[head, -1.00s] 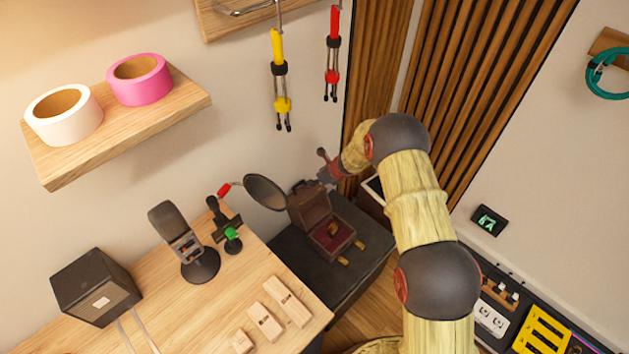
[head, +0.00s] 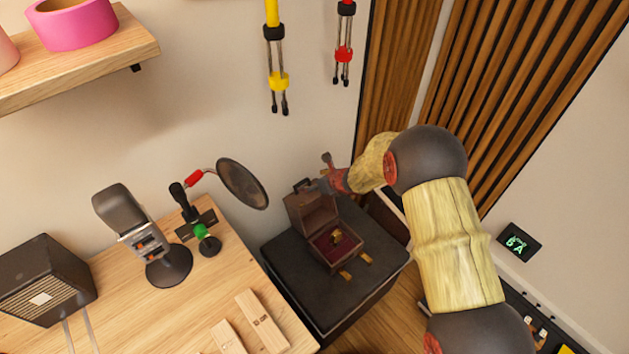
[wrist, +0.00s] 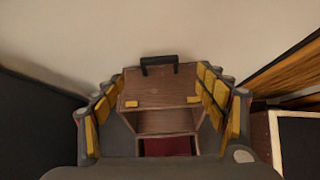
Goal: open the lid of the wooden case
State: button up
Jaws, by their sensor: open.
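The wooden case (head: 325,253) sits on a dark cabinet, with its red lining and a small gold item inside showing. Its lid (head: 308,212) stands raised at the back, with a dark handle on its top edge. In the wrist view the lid (wrist: 160,88) stands between the two fingers, and the red lining (wrist: 168,146) shows below it. My gripper (head: 318,184) is at the lid's upper edge in the head view. In the wrist view my gripper (wrist: 163,105) is open, with yellow-padded fingers on either side of the lid; I cannot tell if they touch it.
The dark cabinet top (head: 290,262) has free room around the case. A desk on the left holds a microphone (head: 140,235), a pop filter (head: 242,184) close to the case, and wooden blocks. The wall is close behind the case; wooden slats (head: 500,90) stand right.

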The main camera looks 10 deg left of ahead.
aim_at(302, 182)
jog(key=shift+a, duration=0.2)
jog(key=shift+b+x, duration=0.95)
jog(key=shift+x, duration=2.85)
jog(key=c, duration=1.7)
jog(key=shift+d, duration=0.1)
